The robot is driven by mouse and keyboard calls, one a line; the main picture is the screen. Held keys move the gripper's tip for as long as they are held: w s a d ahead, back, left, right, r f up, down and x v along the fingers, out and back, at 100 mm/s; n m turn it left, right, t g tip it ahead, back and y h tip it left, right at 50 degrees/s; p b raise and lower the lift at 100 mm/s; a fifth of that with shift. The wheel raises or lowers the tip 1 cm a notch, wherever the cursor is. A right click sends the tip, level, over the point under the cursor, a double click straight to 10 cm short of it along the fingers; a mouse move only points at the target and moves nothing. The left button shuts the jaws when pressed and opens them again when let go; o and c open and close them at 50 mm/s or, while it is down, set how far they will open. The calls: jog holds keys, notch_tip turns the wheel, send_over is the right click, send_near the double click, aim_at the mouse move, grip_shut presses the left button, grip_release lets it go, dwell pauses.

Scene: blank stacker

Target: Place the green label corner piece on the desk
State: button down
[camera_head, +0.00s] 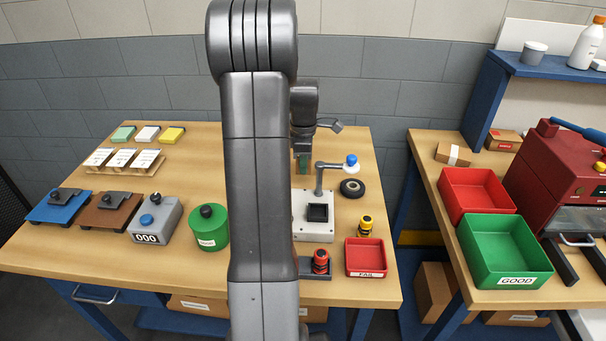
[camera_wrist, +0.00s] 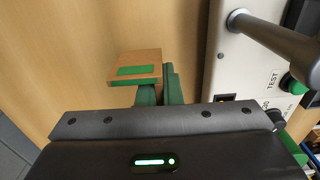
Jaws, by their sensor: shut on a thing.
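The corner piece (camera_wrist: 150,56) is a tan-brown block with a green label on its face, in the upper middle of the wrist view. My gripper (camera_wrist: 160,90) is shut on it with green finger pads; it covers part of the piece's lower edge. In the head view my gripper (camera_head: 303,162) points down over the back right of the wooden desk (camera_head: 185,170), behind the white test fixture. The piece is hard to make out there. Whether it touches the desk cannot be told.
The white test fixture (camera_head: 300,231) with a lever stands close to my gripper, on its right in the wrist view (camera_wrist: 232,75). A black ring (camera_head: 352,188) lies right of it. A red FAIL tray (camera_head: 366,258) is at the front. Card rack (camera_head: 122,168) stands left.

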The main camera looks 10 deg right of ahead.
jog(key=shift+f, duration=1.9)
jog(key=c, duration=1.6)
grip_release()
notch_tip(320, 180, up, 12)
jog(key=shift+r, duration=0.15)
